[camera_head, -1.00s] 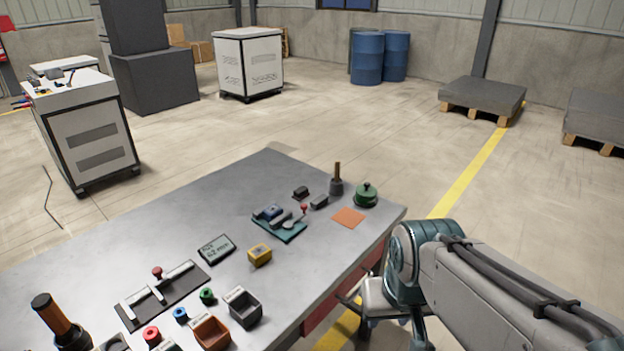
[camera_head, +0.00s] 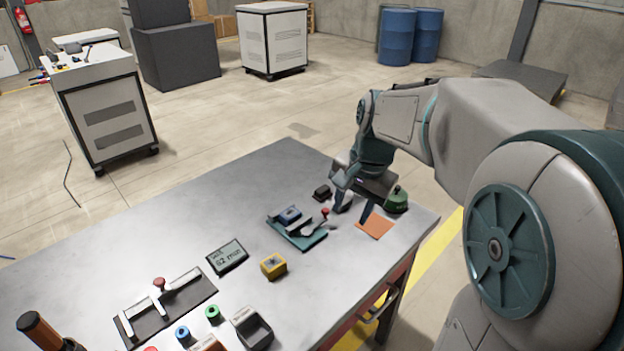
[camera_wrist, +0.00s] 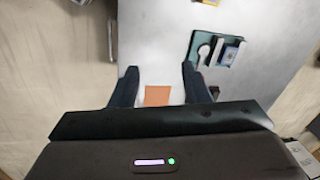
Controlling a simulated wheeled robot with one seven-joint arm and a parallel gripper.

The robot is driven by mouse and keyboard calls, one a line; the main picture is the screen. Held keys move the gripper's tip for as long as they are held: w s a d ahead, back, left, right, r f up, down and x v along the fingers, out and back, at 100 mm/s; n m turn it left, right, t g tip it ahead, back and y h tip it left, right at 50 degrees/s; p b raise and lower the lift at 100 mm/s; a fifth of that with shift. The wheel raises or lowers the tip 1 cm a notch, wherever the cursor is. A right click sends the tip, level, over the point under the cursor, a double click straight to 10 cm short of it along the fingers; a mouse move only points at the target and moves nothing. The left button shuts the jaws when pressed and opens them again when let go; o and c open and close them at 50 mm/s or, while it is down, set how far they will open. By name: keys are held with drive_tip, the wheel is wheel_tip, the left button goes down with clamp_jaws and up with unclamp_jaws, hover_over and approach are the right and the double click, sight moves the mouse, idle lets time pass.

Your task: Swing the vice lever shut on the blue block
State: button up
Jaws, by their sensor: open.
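The vice stands on a teal base (camera_head: 313,240) toward the table's right end. The blue block (camera_head: 289,215) sits in the vice, at its far left side. The vice lever ends in a red knob (camera_head: 325,211), at the vice's right side. My gripper (camera_head: 349,213) is open and empty, its fingers pointing down just right of the red knob; I cannot tell whether they touch it. In the wrist view the open fingers (camera_wrist: 160,85) are left of and below the vice base (camera_wrist: 194,46) and its blue block (camera_wrist: 231,55). The knob is not clear there.
A small dark block (camera_head: 322,192) is behind the vice. A yellow block (camera_head: 273,266) and a display (camera_head: 227,257) stand in front. The table's far left is bare.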

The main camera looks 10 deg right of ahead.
drive_tip(key=w+d+f+m+y, duration=0.15)
drive_tip(key=w+m, duration=0.35)
drive_tip(key=w, duration=0.6)
drive_tip(key=m+y, duration=0.2)
drive_tip(key=m, duration=0.5)
approach(326, 209)
drive_tip(key=shift+g, duration=0.4)
drive_tip(key=x, duration=0.8)
drive_tip(key=shift+w+a+f+p, duration=0.15)
drive_tip(key=shift+w+p, duration=0.1)
drive_tip(key=shift+p, duration=0.15)
drive_tip(key=shift+h, duration=0.25)
drive_tip(key=c, duration=0.9)
